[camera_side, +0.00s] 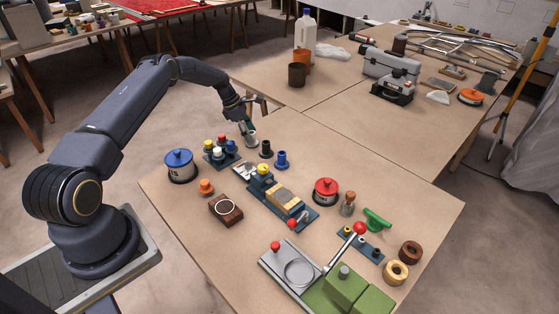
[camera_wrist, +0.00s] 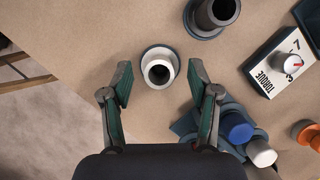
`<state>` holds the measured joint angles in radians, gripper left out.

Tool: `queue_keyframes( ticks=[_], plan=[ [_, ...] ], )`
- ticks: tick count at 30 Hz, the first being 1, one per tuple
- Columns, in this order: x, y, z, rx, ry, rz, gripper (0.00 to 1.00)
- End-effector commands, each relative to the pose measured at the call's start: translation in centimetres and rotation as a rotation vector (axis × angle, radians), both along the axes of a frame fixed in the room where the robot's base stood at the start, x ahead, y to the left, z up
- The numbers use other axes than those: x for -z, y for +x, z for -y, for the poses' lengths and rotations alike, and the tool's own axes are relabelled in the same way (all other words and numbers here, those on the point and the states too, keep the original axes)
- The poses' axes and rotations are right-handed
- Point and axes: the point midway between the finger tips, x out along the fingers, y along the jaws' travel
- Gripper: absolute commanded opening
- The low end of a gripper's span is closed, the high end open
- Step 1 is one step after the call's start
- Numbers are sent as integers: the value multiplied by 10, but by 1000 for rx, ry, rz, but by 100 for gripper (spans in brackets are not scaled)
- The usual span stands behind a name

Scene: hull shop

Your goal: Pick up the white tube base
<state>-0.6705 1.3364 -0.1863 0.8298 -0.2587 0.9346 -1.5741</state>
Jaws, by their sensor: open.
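The white tube base (camera_wrist: 158,70) stands on the tan bench in the wrist view, a short white tube with an open dark bore on a round grey flange. In the side view the white tube base (camera_side: 251,139) shows small below my gripper (camera_side: 247,127), partly hidden by it. In the wrist view my gripper (camera_wrist: 160,82) is open and empty. Its two green-lined fingers are to the left and right of the tube, apart from it. The height of the fingertips over the bench is hard to tell.
A dark tube base (camera_side: 266,149) and a blue one (camera_side: 281,159) stand close by. A rack of coloured pegs (camera_side: 220,157) is on the other side. A torque box (camera_wrist: 283,64) lies to the right in the wrist view.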

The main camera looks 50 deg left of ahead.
Motion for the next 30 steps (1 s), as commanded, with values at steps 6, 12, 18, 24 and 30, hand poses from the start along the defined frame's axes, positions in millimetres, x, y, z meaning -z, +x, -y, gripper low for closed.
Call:
queue_keyframes(
  ticks=[6, 12, 18, 24, 30],
  plan=[
    [17, 5, 5, 0, 1, 1, 60],
    [16, 5, 4, 0, 1, 1, 58],
    [16, 5, 4, 0, 1, 1, 38],
    [16, 5, 4, 0, 1, 1, 17],
    [16, 5, 4, 0, 1, 1, 0]
  ],
)
